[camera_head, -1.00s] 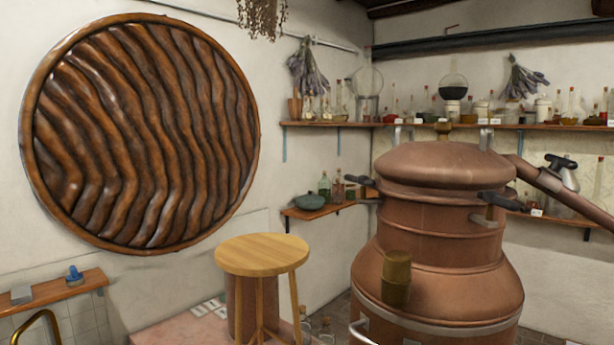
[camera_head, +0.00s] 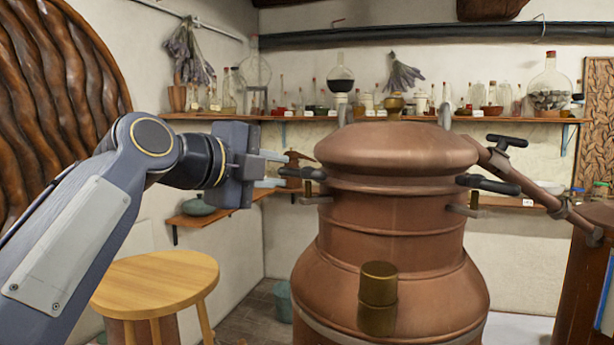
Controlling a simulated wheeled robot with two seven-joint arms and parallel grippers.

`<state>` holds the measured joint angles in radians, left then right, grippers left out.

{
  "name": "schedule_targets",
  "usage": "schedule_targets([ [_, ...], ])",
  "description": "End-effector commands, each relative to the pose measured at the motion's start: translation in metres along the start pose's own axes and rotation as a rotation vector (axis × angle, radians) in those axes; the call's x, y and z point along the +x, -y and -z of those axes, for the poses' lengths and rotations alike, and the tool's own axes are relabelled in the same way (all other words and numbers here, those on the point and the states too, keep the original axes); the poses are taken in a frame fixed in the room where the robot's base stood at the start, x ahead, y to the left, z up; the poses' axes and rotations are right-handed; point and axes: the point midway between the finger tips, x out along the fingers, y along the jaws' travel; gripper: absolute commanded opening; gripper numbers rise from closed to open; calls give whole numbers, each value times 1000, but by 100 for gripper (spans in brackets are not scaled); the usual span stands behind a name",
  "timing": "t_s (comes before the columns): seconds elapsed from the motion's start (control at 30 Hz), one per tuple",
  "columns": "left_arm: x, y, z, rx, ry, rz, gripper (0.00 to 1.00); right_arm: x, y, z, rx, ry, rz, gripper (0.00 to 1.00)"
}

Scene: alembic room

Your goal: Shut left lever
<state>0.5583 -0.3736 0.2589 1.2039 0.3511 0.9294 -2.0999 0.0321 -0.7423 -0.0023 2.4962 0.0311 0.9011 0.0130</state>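The copper still (camera_head: 390,225) stands right of centre with a domed lid (camera_head: 396,150). The left lever (camera_head: 312,173) has a dark handle sticking out to the left from below the lid. A matching right lever (camera_head: 488,184) sticks out on the other side. My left gripper (camera_head: 273,170) is in from the left, just left of the left lever's handle. My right gripper is not in view.
A round wooden stool (camera_head: 155,285) stands at the lower left, below my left arm. A brass fitting (camera_head: 378,285) juts from the still's front. A copper pipe (camera_head: 545,195) slopes down to the right. Shelves (camera_head: 420,118) with glassware line the back wall.

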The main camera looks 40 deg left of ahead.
Motion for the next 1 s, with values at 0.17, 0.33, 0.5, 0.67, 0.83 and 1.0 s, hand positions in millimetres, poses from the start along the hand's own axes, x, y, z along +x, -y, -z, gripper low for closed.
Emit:
schedule_targets([
  [0.17, 29, 2, -1, -3, 0, -6, 23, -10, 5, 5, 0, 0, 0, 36],
  [0.33, 54, 1, -1, -3, 1, -5, 23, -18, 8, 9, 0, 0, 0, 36],
  [0.5, 68, 0, -1, -4, 2, -3, 23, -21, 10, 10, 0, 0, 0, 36],
  [0.67, 70, -1, -1, -4, 2, -2, 23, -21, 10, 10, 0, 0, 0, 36],
  [0.83, 70, -1, 0, -4, 2, -2, 18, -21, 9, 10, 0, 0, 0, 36],
  [1.0, 70, -1, 0, -4, 2, -2, 0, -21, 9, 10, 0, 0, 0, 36],
])
